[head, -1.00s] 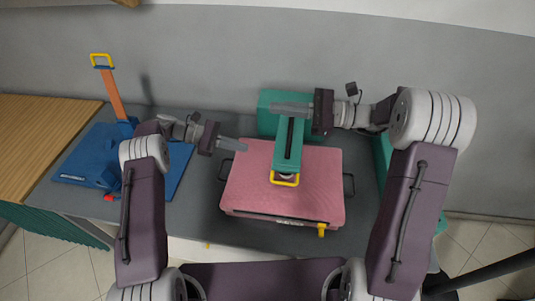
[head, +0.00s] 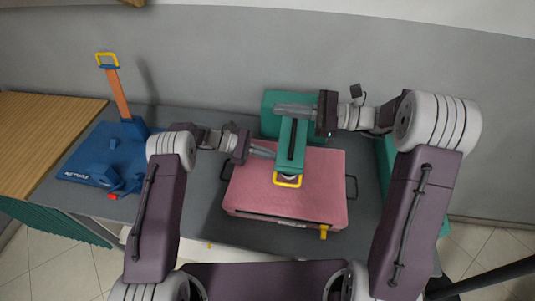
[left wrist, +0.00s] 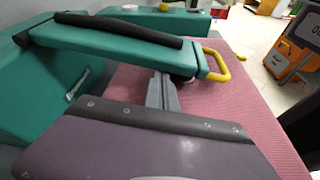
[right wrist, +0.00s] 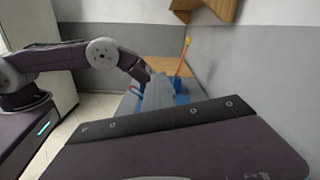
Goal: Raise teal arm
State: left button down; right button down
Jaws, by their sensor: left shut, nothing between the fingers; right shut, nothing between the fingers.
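The teal arm (head: 292,150) lies lowered over the pink pad (head: 320,180) of the press, its yellow handle (head: 287,180) at the front end. The arm and its yellow handle also show in the left wrist view (left wrist: 110,42), above the pad. My left gripper (head: 272,153) is shut and empty, its fingertips close to the left side of the teal arm; in the left wrist view its fingers (left wrist: 160,92) point toward the arm's underside. My right gripper (head: 277,110) is shut and empty, above the teal arm's rear part near the hinge block; contact cannot be told.
A blue press (head: 105,150) with a raised orange arm (head: 117,92) stands on the grey table at the left. A wooden counter (head: 40,135) is beyond it. Black side handles flank the pink pad. A grey wall runs along the back.

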pick_arm(q)
jog(key=shift+s+r+n, duration=0.2)
jog(key=shift+r+n, duration=0.1)
jog(key=shift+r, duration=0.7)
pick_arm(e)
jog(key=c, duration=1.5)
grip_release()
